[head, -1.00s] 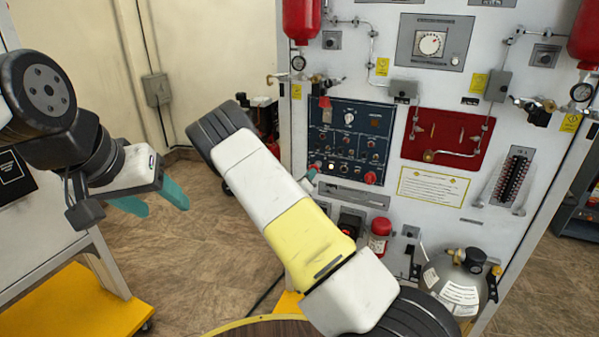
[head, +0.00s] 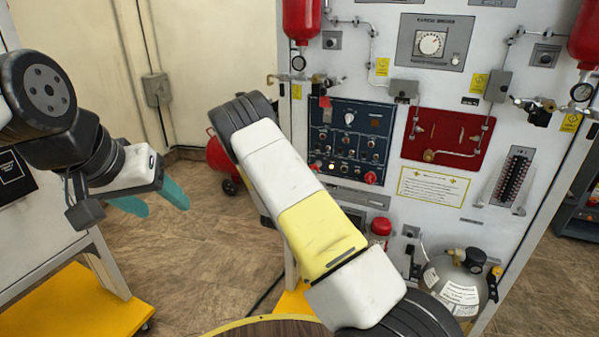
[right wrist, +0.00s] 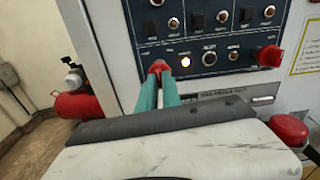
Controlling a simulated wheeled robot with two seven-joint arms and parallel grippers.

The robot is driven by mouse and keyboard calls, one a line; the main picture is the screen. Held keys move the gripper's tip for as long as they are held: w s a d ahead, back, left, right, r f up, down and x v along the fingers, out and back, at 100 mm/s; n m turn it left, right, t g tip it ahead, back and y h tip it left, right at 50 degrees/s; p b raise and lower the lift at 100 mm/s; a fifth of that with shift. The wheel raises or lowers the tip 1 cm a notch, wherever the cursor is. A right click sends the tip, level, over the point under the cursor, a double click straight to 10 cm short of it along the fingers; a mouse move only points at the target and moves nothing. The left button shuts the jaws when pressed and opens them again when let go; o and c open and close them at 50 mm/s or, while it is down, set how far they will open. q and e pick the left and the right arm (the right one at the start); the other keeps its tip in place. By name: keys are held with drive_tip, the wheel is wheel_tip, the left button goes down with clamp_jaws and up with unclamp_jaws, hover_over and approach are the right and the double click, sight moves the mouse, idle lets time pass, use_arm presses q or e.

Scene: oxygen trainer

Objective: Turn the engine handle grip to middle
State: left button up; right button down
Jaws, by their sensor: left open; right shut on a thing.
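The dark blue control panel (head: 347,140) is on the white trainer board, with switches, knobs and a lit lamp. In the right wrist view, my right gripper (right wrist: 160,72) has its teal fingers shut on a small red grip (right wrist: 158,65) at the panel's lower left edge. I take this to be the engine handle grip; its turn position cannot be told. In the head view my right arm hides this gripper and grip. My left gripper (head: 158,202) is open and empty at the left, far from the panel.
A red knob (right wrist: 270,55) sits at the panel's lower right, and a red round cap (right wrist: 290,128) is below it. A red plate with a crank handle (head: 448,135) is right of the panel. A red tank (head: 222,158) stands on the floor behind my right arm.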

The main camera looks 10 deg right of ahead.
drive_tip(key=shift+m, duration=0.5)
drive_tip(key=c, duration=1.5)
unclamp_jaws()
drive_tip(key=shift+s, duration=0.1)
drive_tip(key=v, duration=0.7)
drive_tip(key=shift+s+a, duration=0.25)
